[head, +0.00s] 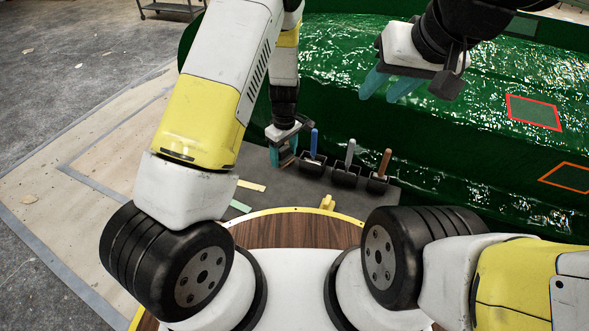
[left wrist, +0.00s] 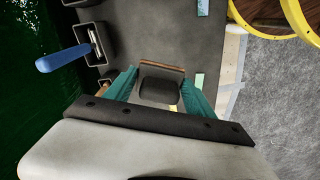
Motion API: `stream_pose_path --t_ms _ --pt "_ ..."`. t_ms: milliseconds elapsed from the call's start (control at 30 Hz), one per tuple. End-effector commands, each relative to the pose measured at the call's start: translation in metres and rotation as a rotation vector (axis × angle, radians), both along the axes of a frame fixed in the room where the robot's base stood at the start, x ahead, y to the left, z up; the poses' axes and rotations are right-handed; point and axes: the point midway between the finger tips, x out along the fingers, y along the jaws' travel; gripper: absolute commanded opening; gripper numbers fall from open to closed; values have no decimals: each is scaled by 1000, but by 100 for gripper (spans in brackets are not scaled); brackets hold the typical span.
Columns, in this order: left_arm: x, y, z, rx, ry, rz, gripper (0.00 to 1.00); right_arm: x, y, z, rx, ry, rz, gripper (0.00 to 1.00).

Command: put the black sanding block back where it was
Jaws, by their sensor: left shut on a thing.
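My left gripper (head: 284,158) points down over the dark grey surface, left of the row of black holders. In the left wrist view its teal fingers are shut on the black sanding block (left wrist: 158,98), which has a brown strip along its far edge. In the head view the block is mostly hidden between the fingers, and I cannot tell whether it touches the surface. My right gripper (head: 379,98) is over the green hull mould (head: 460,90); its teal fingers are apart with nothing between them.
Black holders carry a blue-handled tool (head: 314,142), a grey-handled tool (head: 350,152) and a brown-handled tool (head: 385,162). The blue handle also shows in the left wrist view (left wrist: 62,58). A red-outlined patch (head: 533,112) is on the hull. A yellow piece (head: 327,202) lies near the round wooden top.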

Motion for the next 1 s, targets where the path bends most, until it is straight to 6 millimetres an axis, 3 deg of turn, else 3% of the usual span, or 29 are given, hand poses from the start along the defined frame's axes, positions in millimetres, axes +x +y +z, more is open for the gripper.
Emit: stream_pose_path --t_ms 33,200,600,867,1000 --pt "-2 -10 -19 -4 12 66 31 0 0 0 0 0 0 36" --pt "-7 -32 -62 -27 21 271 31 0 0 0 0 0 0 36" --pt "-11 -40 -129 -37 26 361 31 0 0 0 0 1 0 36" --pt "-11 -40 -151 -38 24 359 31 0 0 0 0 0 0 36" --pt "-11 -40 -171 -37 25 358 31 0 0 0 0 0 0 36"
